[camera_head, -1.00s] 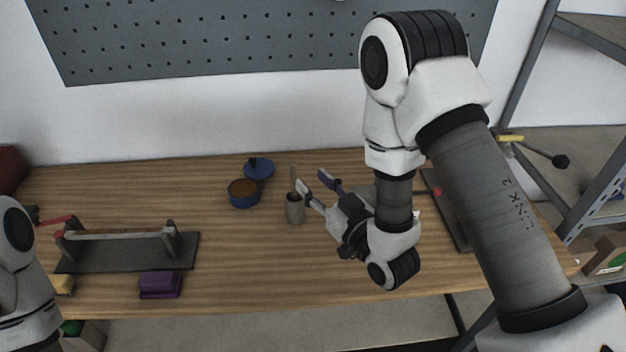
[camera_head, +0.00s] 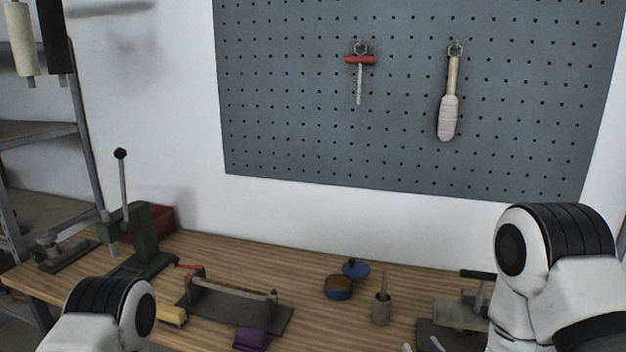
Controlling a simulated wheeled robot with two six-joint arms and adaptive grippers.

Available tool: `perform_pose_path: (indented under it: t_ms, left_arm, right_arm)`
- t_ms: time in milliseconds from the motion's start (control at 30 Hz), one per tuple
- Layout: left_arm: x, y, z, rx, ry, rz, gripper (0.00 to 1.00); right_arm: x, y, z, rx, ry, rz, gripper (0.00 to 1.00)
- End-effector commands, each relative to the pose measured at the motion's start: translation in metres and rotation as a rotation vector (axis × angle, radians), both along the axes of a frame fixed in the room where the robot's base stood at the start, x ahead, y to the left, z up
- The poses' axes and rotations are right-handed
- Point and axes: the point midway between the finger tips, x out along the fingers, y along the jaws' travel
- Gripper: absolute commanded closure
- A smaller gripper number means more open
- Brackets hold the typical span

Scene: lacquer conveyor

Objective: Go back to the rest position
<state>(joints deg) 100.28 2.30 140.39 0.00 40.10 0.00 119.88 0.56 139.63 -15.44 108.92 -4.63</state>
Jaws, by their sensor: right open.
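My right gripper (camera_head: 422,346) is at the bottom edge of the head view, with only its fingertips showing. It is open, and I see nothing between the fingertips. They appear below and to the right of a grey cup (camera_head: 381,311) with a stick standing in it, apart from it in the picture. My right arm fills the lower right corner. Part of my left arm shows at the lower left; my left gripper is out of view.
A pegboard (camera_head: 290,110) hangs behind.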

Motion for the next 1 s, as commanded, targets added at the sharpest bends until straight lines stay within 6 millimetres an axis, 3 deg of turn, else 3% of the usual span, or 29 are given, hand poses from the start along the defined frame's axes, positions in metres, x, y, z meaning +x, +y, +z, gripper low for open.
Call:
perform_pose_path:
  t_ms: [267,467,567,667,700,733,800,900,1000]
  left_arm:
    - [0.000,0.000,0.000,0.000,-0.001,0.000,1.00]
    - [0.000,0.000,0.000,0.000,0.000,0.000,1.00]
    - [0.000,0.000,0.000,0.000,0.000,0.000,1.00]
    - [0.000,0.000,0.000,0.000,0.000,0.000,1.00]
    - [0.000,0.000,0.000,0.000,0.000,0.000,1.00]
    - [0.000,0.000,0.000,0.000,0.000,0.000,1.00]
    - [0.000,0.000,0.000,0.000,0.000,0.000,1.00]
    - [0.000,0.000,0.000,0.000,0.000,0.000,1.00]
    - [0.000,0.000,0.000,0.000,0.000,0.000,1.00]
  right_arm:
    - [-0.023,-0.008,-0.072,-0.019,0.190,-0.028,0.57]
    - [-0.058,-0.018,-0.148,-0.063,0.466,-0.063,0.57]
    - [-0.091,-0.026,-0.195,-0.094,0.675,-0.088,0.57]
    - [-0.145,-0.038,-0.247,-0.129,0.961,-0.125,0.57]
    - [-0.171,-0.043,-0.264,-0.143,1.093,-0.144,0.57]
    - [-0.191,-0.046,-0.273,-0.152,1.190,-0.159,0.57]
    - [-0.225,-0.051,-0.283,-0.161,1.365,-0.187,0.57]
    - [-0.255,-0.054,-0.287,-0.167,1.516,-0.208,0.57]
    - [-0.266,-0.054,-0.287,-0.167,1.567,-0.211,0.57]
